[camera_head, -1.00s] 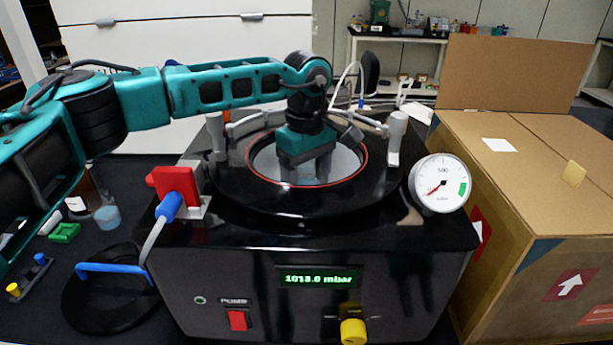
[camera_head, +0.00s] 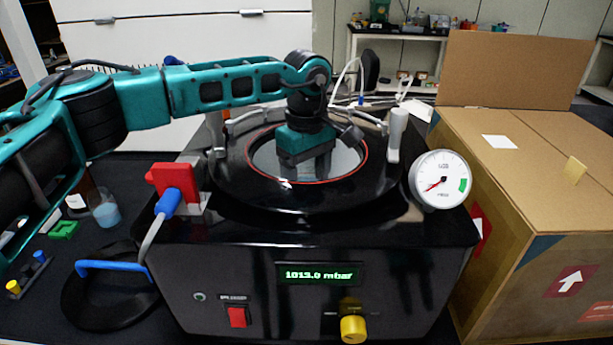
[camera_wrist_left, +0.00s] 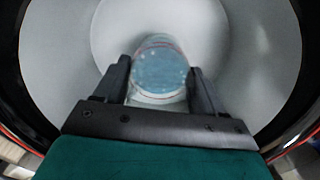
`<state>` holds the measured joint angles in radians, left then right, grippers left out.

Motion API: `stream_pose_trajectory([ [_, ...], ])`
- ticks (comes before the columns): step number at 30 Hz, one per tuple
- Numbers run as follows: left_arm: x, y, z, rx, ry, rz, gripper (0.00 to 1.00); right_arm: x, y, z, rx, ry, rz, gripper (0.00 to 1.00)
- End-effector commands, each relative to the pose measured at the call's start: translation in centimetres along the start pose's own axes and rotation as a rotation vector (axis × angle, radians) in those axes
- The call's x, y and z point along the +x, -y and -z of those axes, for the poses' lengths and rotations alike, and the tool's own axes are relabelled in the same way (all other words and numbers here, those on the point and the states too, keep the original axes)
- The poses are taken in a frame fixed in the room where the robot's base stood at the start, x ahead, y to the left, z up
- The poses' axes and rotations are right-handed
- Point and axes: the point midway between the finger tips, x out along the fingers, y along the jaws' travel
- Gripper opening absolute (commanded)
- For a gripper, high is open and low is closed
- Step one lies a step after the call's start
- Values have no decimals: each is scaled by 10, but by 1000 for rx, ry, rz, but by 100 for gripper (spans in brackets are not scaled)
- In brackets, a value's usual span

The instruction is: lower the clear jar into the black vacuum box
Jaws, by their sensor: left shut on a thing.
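The black vacuum box (camera_head: 310,225) has a round top opening with a red-edged rim, and its inside is pale grey. My left gripper (camera_head: 306,148) points down over this opening, and its lower part is hidden in the head view. In the left wrist view my left gripper (camera_wrist_left: 159,68) is shut on the clear jar (camera_wrist_left: 158,88). The jar has pale blue contents and sits between the two dark fingers, with the grey round chamber around and beyond it. The jar cannot be made out clearly in the head view. My right gripper is not in view.
A red clamp (camera_head: 173,181) stands at the opening's left and a white dial gauge (camera_head: 439,180) at its right. A cardboard box (camera_head: 540,180) stands to the right.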

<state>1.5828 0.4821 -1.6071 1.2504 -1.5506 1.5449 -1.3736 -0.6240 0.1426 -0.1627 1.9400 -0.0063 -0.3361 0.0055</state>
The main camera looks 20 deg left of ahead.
Motion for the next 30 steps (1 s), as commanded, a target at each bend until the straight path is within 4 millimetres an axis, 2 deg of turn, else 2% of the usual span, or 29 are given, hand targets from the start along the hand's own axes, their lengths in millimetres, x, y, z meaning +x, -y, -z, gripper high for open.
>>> stream_pose_trajectory([
  [1,-1,0,0,0,0,-1,30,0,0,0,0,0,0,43],
  [2,-1,0,0,0,0,-1,72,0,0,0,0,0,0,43],
  [10,0,0,0,0,0,0,98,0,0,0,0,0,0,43],
  [23,-1,0,0,0,0,1,100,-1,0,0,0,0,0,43],
  [30,-20,0,0,0,0,0,100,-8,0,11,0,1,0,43],
])
